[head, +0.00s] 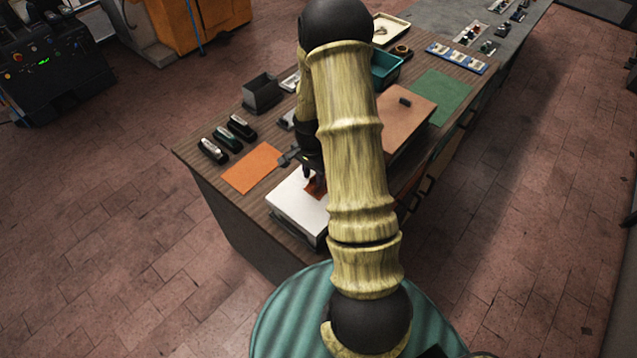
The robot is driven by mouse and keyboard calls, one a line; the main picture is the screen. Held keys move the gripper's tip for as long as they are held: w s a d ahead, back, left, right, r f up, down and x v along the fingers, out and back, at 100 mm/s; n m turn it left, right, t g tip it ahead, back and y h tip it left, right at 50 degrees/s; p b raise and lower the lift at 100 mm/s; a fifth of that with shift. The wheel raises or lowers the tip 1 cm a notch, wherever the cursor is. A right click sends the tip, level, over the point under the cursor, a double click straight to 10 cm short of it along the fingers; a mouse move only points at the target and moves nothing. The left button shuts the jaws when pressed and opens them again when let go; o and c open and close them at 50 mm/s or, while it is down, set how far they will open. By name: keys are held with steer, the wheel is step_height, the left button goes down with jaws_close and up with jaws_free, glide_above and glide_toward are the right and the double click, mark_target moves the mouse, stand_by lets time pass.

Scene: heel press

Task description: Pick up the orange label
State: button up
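A small orange-brown piece (315,187), which may be the orange label, shows on top of a white-topped box (294,205) near the front of the workbench. My arm hides its right part. My gripper (311,177) points down over this piece. Its fingertips are dark, small and partly hidden, so I cannot tell whether they touch the piece or are open or shut. A larger flat orange sheet (252,168) lies on the bench to the left of the box.
Several staplers (228,137) lie beyond the orange sheet. A grey open bin (262,93) stands behind them. A tan board or box (408,108) with a dark object on it, a green mat (441,96) and a teal tray (386,70) lie behind my arm.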

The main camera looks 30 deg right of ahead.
mark_target(313, 177)
jaws_close()
steer(key=shift+r, duration=0.1)
stand_by(0.3)
step_height(313, 177, up, 18)
steer(key=b, duration=0.5)
stand_by(0.5)
step_height(313, 177, up, 3)
steer(key=shift+f+p, duration=0.1)
steer(key=shift+p, duration=1.15)
